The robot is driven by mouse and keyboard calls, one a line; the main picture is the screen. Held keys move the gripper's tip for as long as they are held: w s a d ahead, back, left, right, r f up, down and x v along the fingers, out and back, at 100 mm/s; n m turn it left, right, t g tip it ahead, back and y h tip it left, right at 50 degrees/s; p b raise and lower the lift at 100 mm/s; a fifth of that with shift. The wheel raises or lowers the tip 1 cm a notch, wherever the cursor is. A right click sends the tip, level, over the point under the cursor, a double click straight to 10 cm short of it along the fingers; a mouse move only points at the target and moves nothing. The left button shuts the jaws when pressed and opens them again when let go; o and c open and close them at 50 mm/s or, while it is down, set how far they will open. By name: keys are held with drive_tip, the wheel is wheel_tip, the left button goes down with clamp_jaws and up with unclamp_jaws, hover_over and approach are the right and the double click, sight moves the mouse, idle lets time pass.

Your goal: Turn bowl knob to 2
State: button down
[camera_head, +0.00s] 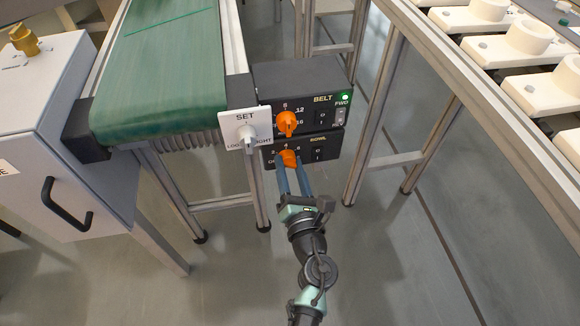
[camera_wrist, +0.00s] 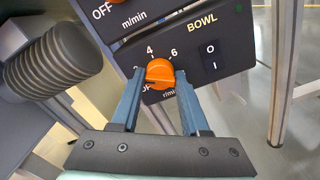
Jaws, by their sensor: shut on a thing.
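The orange bowl knob (camera_head: 288,159) is on the lower dark control box, labelled BOWL, and shows close up in the wrist view (camera_wrist: 160,73). The scale around it shows 4 and 6 clearly above; the 2 at its left is partly hidden by a finger. The knob's ridge seems to lie toward the left, near OFF and 2; its exact mark is hard to tell. My gripper (camera_head: 291,178) reaches the knob from the front, and its blue fingers (camera_wrist: 161,92) are shut on the knob's sides.
The belt box (camera_head: 300,84) with its own orange knob (camera_head: 287,122) sits directly above, with a green light lit. The green conveyor (camera_head: 165,65) and metal legs flank the boxes.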

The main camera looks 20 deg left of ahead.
drive_tip(key=shift+c, duration=2)
unclamp_jaws()
drive_tip(key=p+v, duration=0.3)
drive_tip(key=v, duration=1)
